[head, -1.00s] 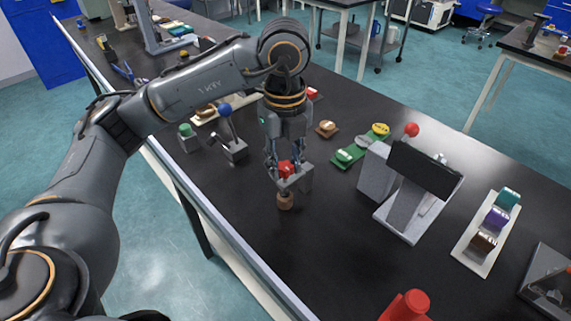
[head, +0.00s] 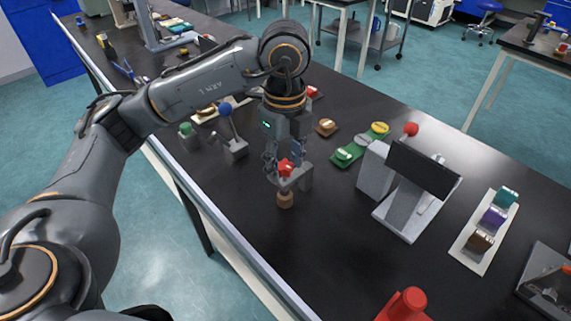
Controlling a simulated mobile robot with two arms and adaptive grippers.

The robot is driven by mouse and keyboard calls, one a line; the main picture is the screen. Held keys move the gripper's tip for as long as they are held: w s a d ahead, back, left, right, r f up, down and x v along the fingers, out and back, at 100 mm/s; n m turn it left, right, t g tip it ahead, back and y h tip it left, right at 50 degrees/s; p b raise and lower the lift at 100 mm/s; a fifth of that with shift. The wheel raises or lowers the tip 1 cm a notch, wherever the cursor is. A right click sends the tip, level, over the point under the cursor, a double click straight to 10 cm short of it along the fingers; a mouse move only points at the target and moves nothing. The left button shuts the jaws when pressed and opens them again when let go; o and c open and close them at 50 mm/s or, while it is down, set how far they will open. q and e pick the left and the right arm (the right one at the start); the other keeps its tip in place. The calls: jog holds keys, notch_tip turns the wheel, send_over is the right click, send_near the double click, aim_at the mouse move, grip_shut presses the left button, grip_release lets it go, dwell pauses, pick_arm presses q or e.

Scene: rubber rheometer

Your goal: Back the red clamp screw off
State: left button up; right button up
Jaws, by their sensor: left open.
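The red clamp screw (head: 286,166) sits on top of a small grey clamp block (head: 303,181) on the black bench. A brown cylindrical piece (head: 285,200) shows below the block's near side. My left gripper (head: 285,163) points down over the screw, its fingers open around the red head. I cannot tell whether the fingers touch it. My right gripper is not in view.
A grey device with a dark screen (head: 424,172) and a red ball knob stands to the right. A blue-knobbed lever fixture (head: 233,149) stands to the left. A green tray (head: 346,154) lies behind. The bench (head: 330,245) is clear in front of the clamp.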

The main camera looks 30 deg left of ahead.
pick_arm(q)
jog(key=shift+f+m+b, duration=0.15)
jog(key=shift+m+b, duration=0.3)
jog(key=shift+m, duration=0.55)
jog(key=m+b, duration=0.1)
jog(key=m, duration=0.6)
jog(key=m+b, duration=0.1)
jog(key=m, duration=0.3)
jog(key=shift+a, duration=0.1)
jog(key=m, duration=0.5)
jog(key=shift+b, duration=0.4)
jog(key=shift+c, duration=0.2)
